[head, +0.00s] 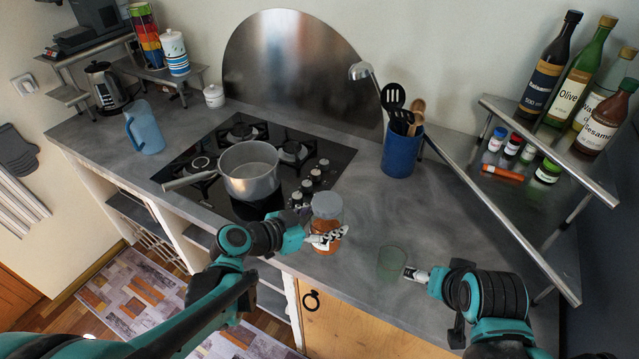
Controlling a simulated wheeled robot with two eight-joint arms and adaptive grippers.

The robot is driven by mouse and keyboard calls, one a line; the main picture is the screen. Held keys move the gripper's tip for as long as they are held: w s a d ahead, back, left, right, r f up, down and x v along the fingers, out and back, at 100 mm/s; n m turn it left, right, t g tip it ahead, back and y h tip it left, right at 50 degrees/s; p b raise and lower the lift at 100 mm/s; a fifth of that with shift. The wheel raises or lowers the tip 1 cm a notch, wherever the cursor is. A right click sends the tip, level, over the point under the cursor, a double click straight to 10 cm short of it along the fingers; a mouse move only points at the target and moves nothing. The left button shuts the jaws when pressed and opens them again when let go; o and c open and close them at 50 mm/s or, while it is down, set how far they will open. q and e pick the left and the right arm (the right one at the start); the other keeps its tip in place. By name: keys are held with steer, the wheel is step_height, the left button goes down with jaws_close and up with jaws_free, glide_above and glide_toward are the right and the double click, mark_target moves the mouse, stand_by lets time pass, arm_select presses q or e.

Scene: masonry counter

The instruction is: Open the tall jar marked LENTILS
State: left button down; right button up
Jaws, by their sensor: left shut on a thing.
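A tall clear jar (327,219) with orange-red contents and a grey lid (326,199) stands upright near the counter's front edge, right of the hob. The lid is on the jar. No LENTILS marking can be read from here. My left gripper (324,239) is shut on the jar's body, below the lid, and its fingers cover part of the front. My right gripper (409,272) is low over the counter to the right of the jar, beside a greenish see-through glass (390,261). Whether its fingers are open or shut does not show clearly.
A saucepan (249,172) sits on the black hob (323,163) just left of the jar. A blue utensil holder (401,152) stands behind. A metal shelf (513,207) with bottles and small spice jars fills the right. The counter between the jar and shelf is mostly clear.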

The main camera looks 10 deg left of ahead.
steer(key=w+a+r+m+g, duration=0.3)
steer(key=w+a+r+m, duration=0.6)
steer(key=a+r, duration=0.2)
step_height(320, 180, up, 4)
steer(key=m+g, duration=0.4)
steer(key=m, duration=0.6)
glide_above(323, 199)
steer(key=shift+w+d, duration=0.1)
steer(key=shift+d, duration=0.05)
steer(key=shift+a+m, duration=0.2)
steer(key=shift+m, duration=0.1)
step_height(323, 199, down, 8)
steer(key=shift+r, duration=0.1)
